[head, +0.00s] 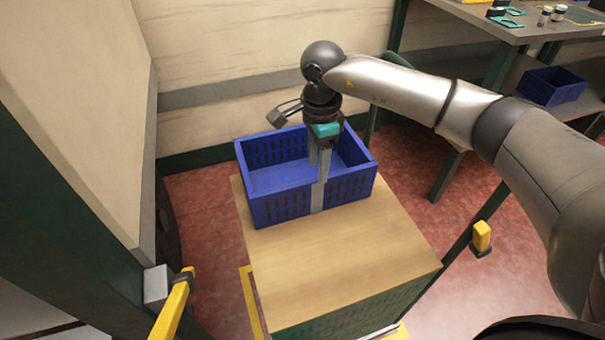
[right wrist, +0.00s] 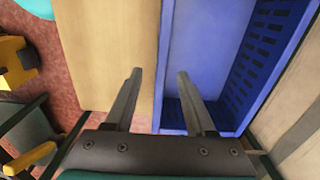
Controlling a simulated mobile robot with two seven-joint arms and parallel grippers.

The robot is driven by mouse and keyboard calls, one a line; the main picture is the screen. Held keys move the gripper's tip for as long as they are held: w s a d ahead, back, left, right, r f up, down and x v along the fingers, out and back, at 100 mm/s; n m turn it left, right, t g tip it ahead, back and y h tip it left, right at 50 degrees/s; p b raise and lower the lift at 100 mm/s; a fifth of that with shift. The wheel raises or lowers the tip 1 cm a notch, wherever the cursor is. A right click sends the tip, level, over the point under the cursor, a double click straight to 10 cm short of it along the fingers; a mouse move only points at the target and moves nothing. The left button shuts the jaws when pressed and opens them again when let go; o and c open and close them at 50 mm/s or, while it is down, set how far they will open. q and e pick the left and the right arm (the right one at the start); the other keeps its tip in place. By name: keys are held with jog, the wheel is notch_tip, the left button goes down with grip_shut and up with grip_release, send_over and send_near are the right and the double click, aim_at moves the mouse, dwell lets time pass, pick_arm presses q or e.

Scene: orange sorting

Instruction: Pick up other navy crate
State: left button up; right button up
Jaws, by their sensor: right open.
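A navy crate (head: 275,207) with slotted walls stands upright and empty on the far end of a wooden-topped stand (head: 340,257). My right gripper (head: 318,190) points down at the crate's near wall, with one finger outside the wall and the other inside. In the right wrist view the open fingers (right wrist: 157,100) lie on either side of the crate's rim (right wrist: 165,60). Whether they touch the wall cannot be told. Another navy crate (head: 551,86) sits on the lower shelf of a workbench at the right. My left gripper is not in view.
The workbench (head: 500,28) at the upper right carries small jars and teal items. A wall runs behind the stand, and a large pale panel (head: 80,100) is close on the left. A yellow post (head: 481,237) stands right of the stand. The near part of the stand's top is clear.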

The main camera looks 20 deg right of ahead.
aim_at(316, 187)
jog(key=shift+w+f+b, duration=0.1)
jog(key=shift+f+b, duration=0.75)
jog(key=shift+f, duration=1.65)
jog(key=shift+f+b, duration=0.35)
jog(key=shift+f, duration=0.35)
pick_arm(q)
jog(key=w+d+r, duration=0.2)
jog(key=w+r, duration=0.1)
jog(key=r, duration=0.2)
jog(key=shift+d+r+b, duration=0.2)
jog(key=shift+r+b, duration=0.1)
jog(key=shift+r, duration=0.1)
pick_arm(e)
jog(key=shift+f, duration=0.9)
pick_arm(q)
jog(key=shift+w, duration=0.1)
pick_arm(e)
jog(key=shift+c, duration=0.3)
grip_shut()
jog(key=shift+w+r, duration=0.1)
